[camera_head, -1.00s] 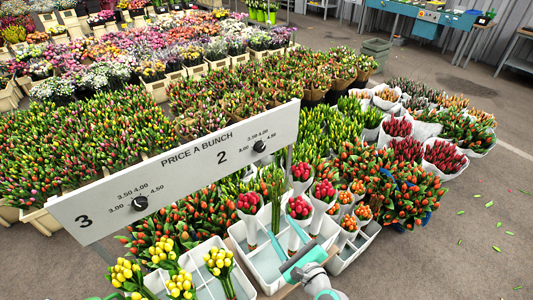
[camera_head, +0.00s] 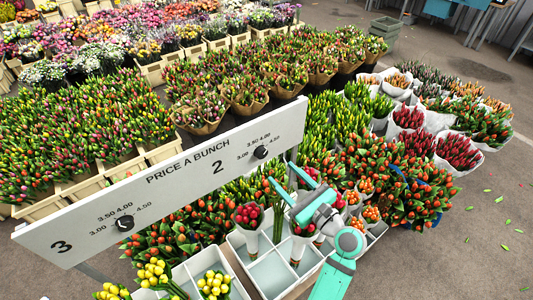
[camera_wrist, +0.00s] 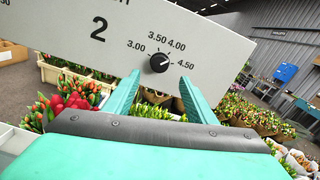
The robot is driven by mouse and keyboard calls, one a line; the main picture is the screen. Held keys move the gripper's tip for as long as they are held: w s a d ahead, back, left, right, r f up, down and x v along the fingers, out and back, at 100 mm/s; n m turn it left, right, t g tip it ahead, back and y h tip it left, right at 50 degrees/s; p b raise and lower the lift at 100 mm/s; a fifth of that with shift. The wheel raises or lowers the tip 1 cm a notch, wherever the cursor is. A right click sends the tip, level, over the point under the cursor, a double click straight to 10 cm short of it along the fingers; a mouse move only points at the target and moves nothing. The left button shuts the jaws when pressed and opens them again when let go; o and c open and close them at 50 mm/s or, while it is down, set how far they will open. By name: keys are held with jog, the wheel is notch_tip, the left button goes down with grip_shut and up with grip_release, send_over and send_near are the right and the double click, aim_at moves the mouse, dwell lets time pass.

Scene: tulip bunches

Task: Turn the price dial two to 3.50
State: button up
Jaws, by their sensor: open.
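The price board (camera_head: 170,190) is a tilted white panel reading PRICE A BUNCH. Price dial two (camera_head: 261,152) is a round black knob to the right of the figure 2, with 3.00, 3.50, 4.00 and 4.50 around it. In the wrist view dial two (camera_wrist: 159,63) shows a small pale mark that seems to point up and right; its exact setting is hard to tell. My gripper (camera_head: 283,173) is open and empty, just below and in front of dial two. In the wrist view its teal fingers (camera_wrist: 160,79) stand either side of the dial, apart from it.
A second dial (camera_head: 125,223) sits beside the figure 3 at the board's left. White trays (camera_head: 268,272) with tulip bunches stand below the board, under my gripper. Wrapped bunches (camera_head: 458,153) stand at the right. The floor at far right is mostly clear.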

aim_at(263, 155)
jog(key=x, duration=0.9)
jog(key=shift+c, duration=0.2)
jog(key=c, duration=1)
